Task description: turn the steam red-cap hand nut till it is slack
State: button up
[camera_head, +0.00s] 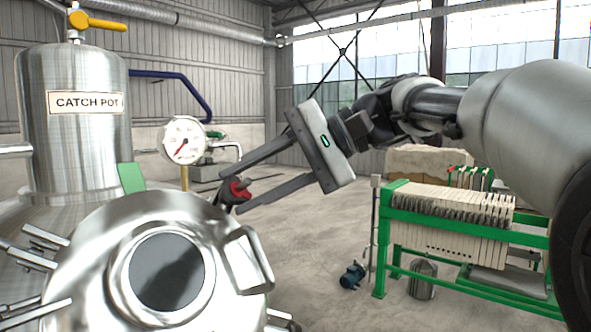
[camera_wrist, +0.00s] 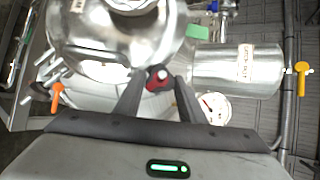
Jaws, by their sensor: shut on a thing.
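The red-cap hand nut (camera_head: 240,190) sits at the far edge of the steel vessel lid (camera_head: 90,240), on a dark fitting. It also shows in the wrist view (camera_wrist: 158,78), red with a dark, roundish top. My gripper (camera_head: 230,193) reaches in from the right, one finger on each side of the nut. In the wrist view my gripper (camera_wrist: 158,82) has its two dark fingers shut on the nut, left and right of it. The fingers hide part of the nut's sides and its stem. No steam label is readable on it.
Close by stand a pressure gauge (camera_head: 183,139) and the steel catch pot (camera_head: 75,150) with a yellow valve handle (camera_head: 97,21). A bent lid handle (camera_head: 247,260) lies just below my gripper. A green filter press (camera_head: 450,225) and a blue pump (camera_head: 352,276) stand on the floor at right.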

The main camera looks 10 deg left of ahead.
jog(key=shift+a+r+n+h+p, duration=0.15)
jog(key=shift+n+h+p, duration=0.3)
jog(key=shift+n+h, duration=0.75)
jog(key=shift+n, duration=0.5)
jog(key=o, duration=1)
jog(key=shift+o, duration=0.2)
jog(key=v, duration=1.2)
jog(key=shift+d, duration=0.2)
